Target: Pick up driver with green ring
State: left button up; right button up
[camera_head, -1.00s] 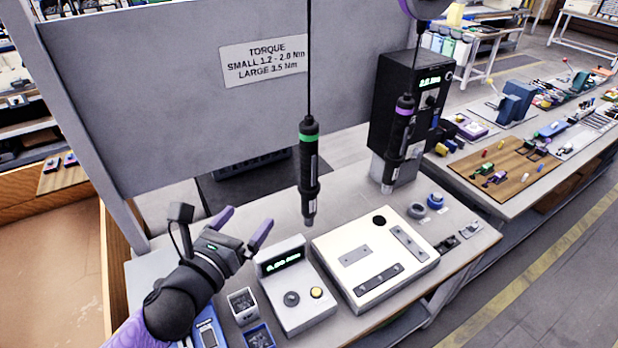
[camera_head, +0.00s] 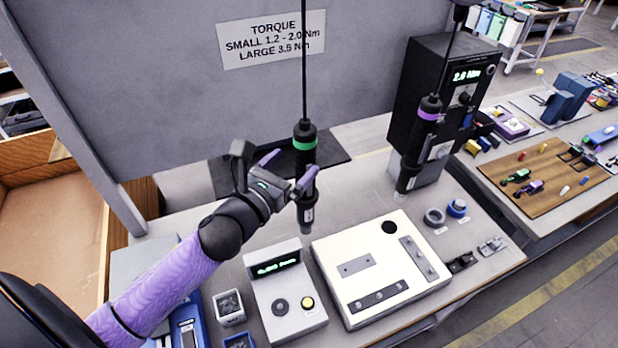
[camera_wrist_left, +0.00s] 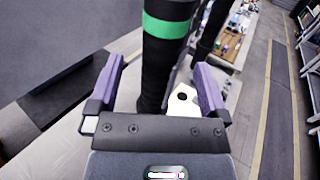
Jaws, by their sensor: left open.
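The driver with the green ring (camera_head: 305,144) is black and hangs upright on a cable above the bench. My left gripper (camera_head: 289,175) is open at the driver's body, below the green ring. In the left wrist view the driver (camera_wrist_left: 165,60) stands between the two spread purple fingers of the left gripper (camera_wrist_left: 157,85), nearer the left one, with its green band above them. I cannot tell whether a finger touches it. A second driver with a purple ring (camera_head: 428,115) hangs to the right. My right gripper is not in view.
A torque readout box (camera_head: 284,290) and a white fixture plate (camera_head: 418,298) sit on the bench below. A black controller (camera_head: 440,95) stands at the right, and a grey panel (camera_head: 180,80) rises behind. Small screw bins (camera_head: 229,306) stand at front left.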

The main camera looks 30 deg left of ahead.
pick_arm(q)
jog(key=w, duration=0.4)
jog(key=w+d+r+p, duration=0.1)
jog(key=w, duration=0.1)
jog(key=shift+w, duration=0.1)
grip_shut()
